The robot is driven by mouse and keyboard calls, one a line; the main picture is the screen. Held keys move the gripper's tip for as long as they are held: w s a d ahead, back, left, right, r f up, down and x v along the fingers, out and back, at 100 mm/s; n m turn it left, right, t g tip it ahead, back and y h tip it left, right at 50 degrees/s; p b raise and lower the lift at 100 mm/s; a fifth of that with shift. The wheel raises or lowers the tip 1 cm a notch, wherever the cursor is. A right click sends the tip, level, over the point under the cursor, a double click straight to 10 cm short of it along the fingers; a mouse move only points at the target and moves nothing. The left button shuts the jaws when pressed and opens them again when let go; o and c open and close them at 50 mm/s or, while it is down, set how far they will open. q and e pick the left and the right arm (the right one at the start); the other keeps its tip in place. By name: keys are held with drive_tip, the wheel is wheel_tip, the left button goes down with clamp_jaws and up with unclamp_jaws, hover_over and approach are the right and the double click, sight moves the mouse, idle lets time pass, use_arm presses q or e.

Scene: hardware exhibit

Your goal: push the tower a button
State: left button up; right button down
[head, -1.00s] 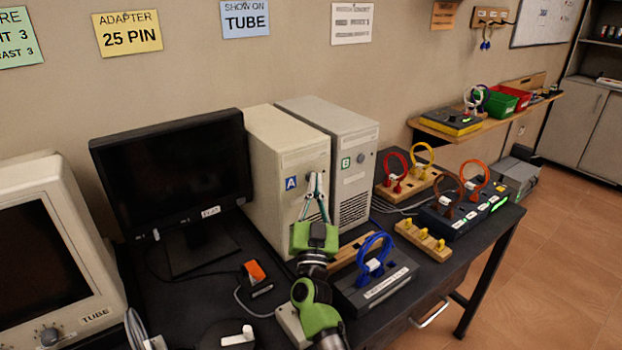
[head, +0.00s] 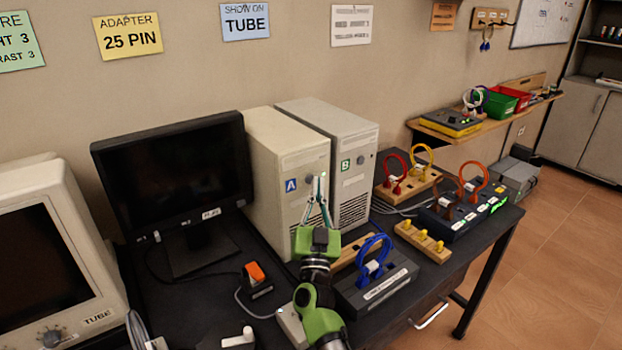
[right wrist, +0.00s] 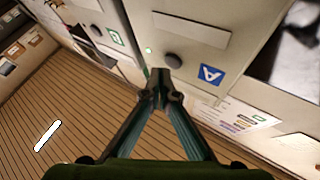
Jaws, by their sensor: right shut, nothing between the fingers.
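Tower A (head: 285,150) is a beige upright case with a blue A label (head: 291,185) on its front. Its round dark button (head: 308,178) shows left of my right fingertips in the head view. My right gripper (head: 320,180) is shut and empty in front of the tower. Its closed tips (right wrist: 160,74) are close to the button; I cannot tell whether they touch the case. My left gripper is out of view.
Tower B (head: 345,150) stands against tower A's right side. A black monitor (head: 175,170) is at the left. A dark block with a blue loop (head: 374,255) sits beside my right arm. An orange switch (head: 255,273) lies on the desk.

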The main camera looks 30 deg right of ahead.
drive_tip(key=shift+s, duration=0.1)
drive_tip(key=s+p, duration=0.1)
drive_tip(key=s, duration=0.2)
drive_tip(key=s+p, duration=0.2)
drive_tip(key=s, duration=0.1)
drive_tip(key=shift+d, duration=0.2)
drive_tip(key=shift+w, duration=0.1)
idle(0.5)
